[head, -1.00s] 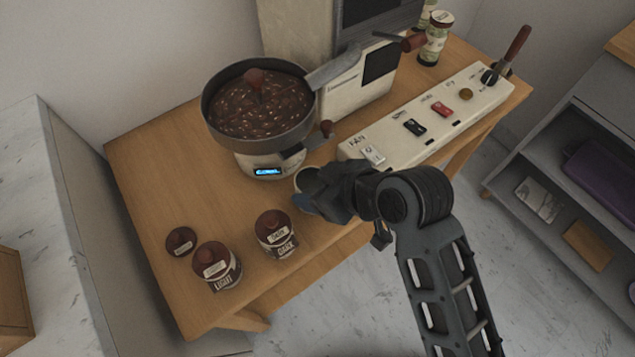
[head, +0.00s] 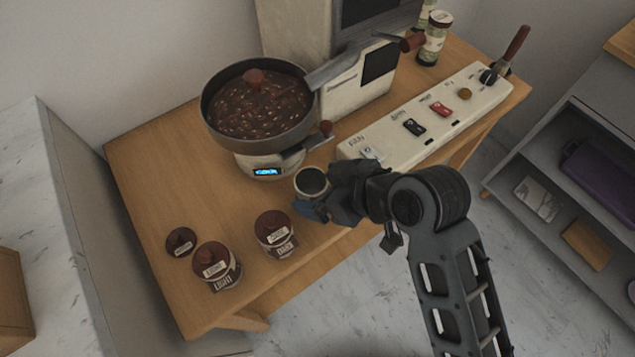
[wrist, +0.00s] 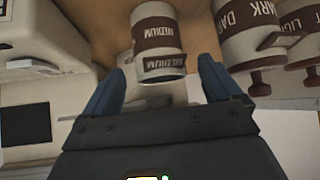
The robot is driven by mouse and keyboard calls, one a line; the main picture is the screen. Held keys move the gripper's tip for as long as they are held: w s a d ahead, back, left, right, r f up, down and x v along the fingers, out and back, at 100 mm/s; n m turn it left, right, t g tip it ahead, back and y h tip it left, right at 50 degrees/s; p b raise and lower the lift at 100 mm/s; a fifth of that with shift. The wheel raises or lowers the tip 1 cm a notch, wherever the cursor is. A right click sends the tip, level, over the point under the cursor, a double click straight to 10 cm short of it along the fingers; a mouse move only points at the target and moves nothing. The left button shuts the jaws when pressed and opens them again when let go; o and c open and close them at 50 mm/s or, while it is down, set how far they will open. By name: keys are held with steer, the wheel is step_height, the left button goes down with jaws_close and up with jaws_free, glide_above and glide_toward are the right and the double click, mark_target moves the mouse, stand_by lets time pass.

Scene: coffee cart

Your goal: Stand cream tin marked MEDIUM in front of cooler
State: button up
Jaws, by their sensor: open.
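The cream tin marked MEDIUM (wrist: 158,38) stands upright on the wooden cart top, its label facing my gripper in the wrist view. In the head view this tin (head: 311,182) shows a pale rim and dark inside, without a lid. It stands just in front of the round pan of beans (head: 217,130), apparently the cooler, on a pale base with a blue display. My gripper (wrist: 163,76) is open, with its blue fingertips either side of the tin's near end and gaps visible. In the head view my gripper (head: 325,200) partly hides the tin.
The DARK tin (head: 277,243) and LIGHT tin (head: 222,275) stand to the left, near the front edge. A loose dark lid (head: 180,242) lies beside them. The switch panel (head: 430,115) is close on the right. The left cart top (head: 150,180) is clear.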

steer(key=v, duration=1)
steer(key=s+d+f+m+t+h, duration=0.45)
steer(key=s+d+m, duration=0.25)
steer(key=s+d, duration=0.35)
steer(key=s+d+r+m+t+h, duration=0.2)
steer(key=s+r, duration=0.6)
steer(key=s, duration=0.6)
steer(key=shift+d+r+m+t, duration=0.3)
steer(key=shift+d+t, duration=0.45)
steer(key=shift+t, duration=0.4)
steer(key=shift+c, duration=0.4)
